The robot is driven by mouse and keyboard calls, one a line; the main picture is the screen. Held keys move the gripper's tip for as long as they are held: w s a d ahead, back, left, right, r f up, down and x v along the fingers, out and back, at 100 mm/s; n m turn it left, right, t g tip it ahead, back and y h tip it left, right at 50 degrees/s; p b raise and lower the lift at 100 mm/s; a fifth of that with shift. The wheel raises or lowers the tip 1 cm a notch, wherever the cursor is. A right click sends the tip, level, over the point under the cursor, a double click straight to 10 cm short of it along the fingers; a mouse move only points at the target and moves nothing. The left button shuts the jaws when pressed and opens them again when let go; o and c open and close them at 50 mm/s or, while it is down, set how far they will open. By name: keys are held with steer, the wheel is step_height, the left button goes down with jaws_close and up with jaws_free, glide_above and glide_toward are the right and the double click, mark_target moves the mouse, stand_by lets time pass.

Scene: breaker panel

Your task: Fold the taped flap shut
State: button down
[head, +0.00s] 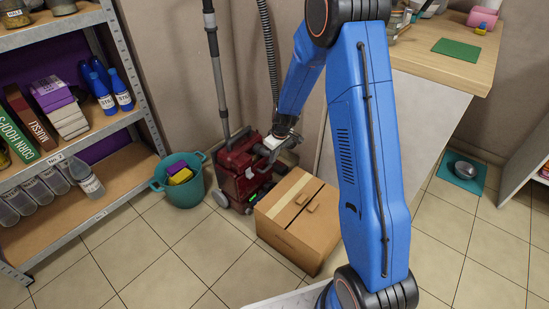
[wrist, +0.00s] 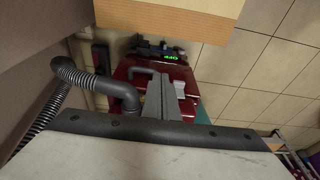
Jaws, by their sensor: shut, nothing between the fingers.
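A cardboard box (head: 290,236) stands on the tiled floor, partly behind my blue arm. Its top looks nearly flat, with a pale tape strip (head: 291,198) on the left part, a dark seam and two small brown tabs (head: 312,206). I cannot tell from here whether the taped flap lies fully down. My gripper (head: 270,143) is behind the box, by the red vacuum cleaner. In the wrist view, my gripper (wrist: 165,96) is shut and empty, in front of the red vacuum body.
The red vacuum cleaner (head: 238,172) with its hose and upright tube stands against the wall. A teal bucket (head: 181,189) and a loaded shelf (head: 95,130) are at the left. A workbench (head: 450,68) stands at the right.

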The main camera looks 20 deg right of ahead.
steer(key=s+d, duration=0.5)
steer(key=s, duration=0.3)
steer(key=s+a+r+m, duration=0.1)
steer(key=s+r, duration=0.3)
steer(key=r, duration=0.3)
steer(key=s+a+r+m+t, duration=0.1)
steer(key=s+r, duration=0.3)
steer(key=r, duration=0.4)
steer(key=s+a+r+m, duration=0.1)
steer(key=s+r, duration=0.3)
steer(key=r, duration=0.3)
steer(key=s+r+m, duration=0.1)
steer(key=s+r, duration=0.2)
steer(key=s, duration=0.4)
steer(key=s+d+r+m+t+h, duration=0.1)
steer(key=s+r, duration=0.3)
steer(key=s, duration=0.4)
steer(key=s+d+r+m, duration=0.1)
steer(key=s+r, duration=0.2)
steer(key=s, duration=0.4)
steer(key=shift+s+r+m+t, duration=0.3)
steer(key=shift+r+m, duration=0.1)
steer(key=shift+d, duration=0.1)
